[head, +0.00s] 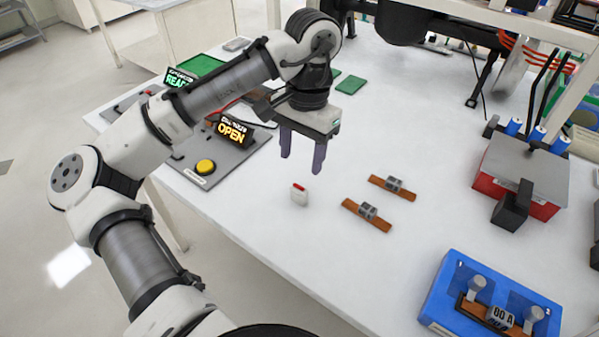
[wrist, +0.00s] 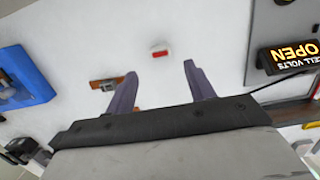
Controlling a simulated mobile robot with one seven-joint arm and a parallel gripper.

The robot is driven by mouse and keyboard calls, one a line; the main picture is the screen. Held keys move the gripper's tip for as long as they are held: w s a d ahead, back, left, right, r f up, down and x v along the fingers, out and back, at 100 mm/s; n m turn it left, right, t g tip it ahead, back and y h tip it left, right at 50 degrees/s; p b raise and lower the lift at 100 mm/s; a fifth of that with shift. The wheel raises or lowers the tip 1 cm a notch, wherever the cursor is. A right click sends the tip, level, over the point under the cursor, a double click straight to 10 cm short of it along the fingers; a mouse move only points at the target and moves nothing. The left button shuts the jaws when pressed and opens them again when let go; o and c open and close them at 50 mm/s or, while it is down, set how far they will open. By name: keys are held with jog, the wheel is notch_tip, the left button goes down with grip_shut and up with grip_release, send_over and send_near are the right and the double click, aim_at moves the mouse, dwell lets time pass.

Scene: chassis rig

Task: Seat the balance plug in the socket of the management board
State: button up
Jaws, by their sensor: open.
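A small white block with a red top (head: 299,194), which looks like the balance plug, stands alone on the white table. In the wrist view the plug (wrist: 160,52) lies just beyond the gap between my fingertips. My gripper (head: 301,164) points down, open and empty, above the table and apart from the plug. It also shows in the wrist view (wrist: 160,70). A grey panel (head: 226,163) with a yellow button and a lit "OPEN" display (head: 231,132) may be the management board. I cannot make out its socket.
Two copper-coloured strips with grey blocks (head: 367,211) lie right of the plug. A blue tray (head: 451,290) holding a fuse marked "80 A" is at the front right. A red and grey box (head: 516,178) stands at the right. The table around the plug is clear.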

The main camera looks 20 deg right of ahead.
jog(key=shift+w+d+r, duration=0.1)
jog(key=shift+r, duration=0.65)
jog(key=shift+w+d+r, duration=0.1)
jog(key=shift+r, duration=0.65)
